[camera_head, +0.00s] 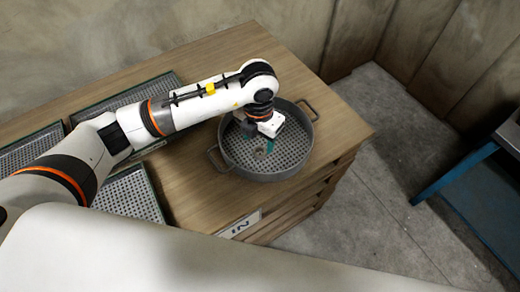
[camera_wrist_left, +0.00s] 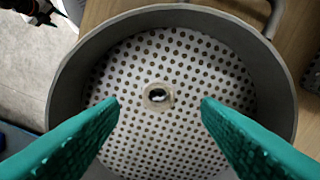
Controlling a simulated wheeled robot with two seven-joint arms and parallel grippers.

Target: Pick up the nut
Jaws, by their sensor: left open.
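The nut (camera_wrist_left: 158,96) is a small tan ring with a dark hole, lying on the perforated floor of a round grey metal basket. It also shows, very small, in the head view (camera_head: 260,150). The basket (camera_head: 268,176) has two side handles and stands on the wooden cabinet; its rim fills much of the left wrist view (camera_wrist_left: 283,70). My left gripper (camera_wrist_left: 160,108) points down into the basket with its green fingers spread apart on either side of the nut, not touching it. In the head view my left gripper (camera_head: 264,147) is partly hidden by its wrist. My right gripper is not in view.
Several perforated trays (camera_head: 128,193) lie on the wooden cabinet (camera_head: 205,52) left of the basket, partly behind my left arm. An "IN" label (camera_head: 240,225) is on the cabinet front. A blue-framed table (camera_head: 470,190) stands at the right, across bare floor.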

